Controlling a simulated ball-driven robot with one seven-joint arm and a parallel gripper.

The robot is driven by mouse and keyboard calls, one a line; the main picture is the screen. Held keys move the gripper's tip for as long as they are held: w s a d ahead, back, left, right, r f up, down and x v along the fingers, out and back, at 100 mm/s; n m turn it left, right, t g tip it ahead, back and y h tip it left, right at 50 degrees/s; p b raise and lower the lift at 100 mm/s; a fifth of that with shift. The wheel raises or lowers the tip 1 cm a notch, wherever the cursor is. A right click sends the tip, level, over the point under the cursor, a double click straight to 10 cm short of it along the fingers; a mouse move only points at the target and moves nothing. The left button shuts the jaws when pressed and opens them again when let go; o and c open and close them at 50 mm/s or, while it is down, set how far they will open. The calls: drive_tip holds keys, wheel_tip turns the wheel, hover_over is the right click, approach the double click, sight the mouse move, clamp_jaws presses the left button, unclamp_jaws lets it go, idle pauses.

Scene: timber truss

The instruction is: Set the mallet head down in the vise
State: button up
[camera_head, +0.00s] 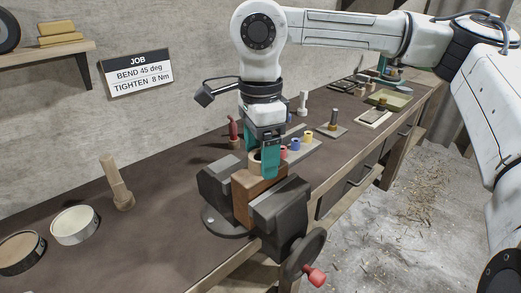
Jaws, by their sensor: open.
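The mallet head, a brown wooden block (246,203), sits upright between the jaws of the dark grey vise (279,212) on the bench. My gripper (268,165) points down right above the block, with its teal fingers at the block's top. It is open; I cannot tell whether a finger still touches the wood. The far finger and the block's lower part are partly hidden. A pale round ring (254,161) shows just behind the fingers; I cannot tell whether it belongs to the block.
A light wooden handle-like piece (117,183) stands on the bench at left, near two round tins (74,225). A red-handled tool (233,131) and a rack of coloured pieces (294,145) stand behind the vise. The vise's crank has a red knob (317,275) over the bench's front edge.

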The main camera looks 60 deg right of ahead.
wheel_tip(320, 180, up, 11)
idle(0.7)
drive_tip(key=shift+f, duration=0.15)
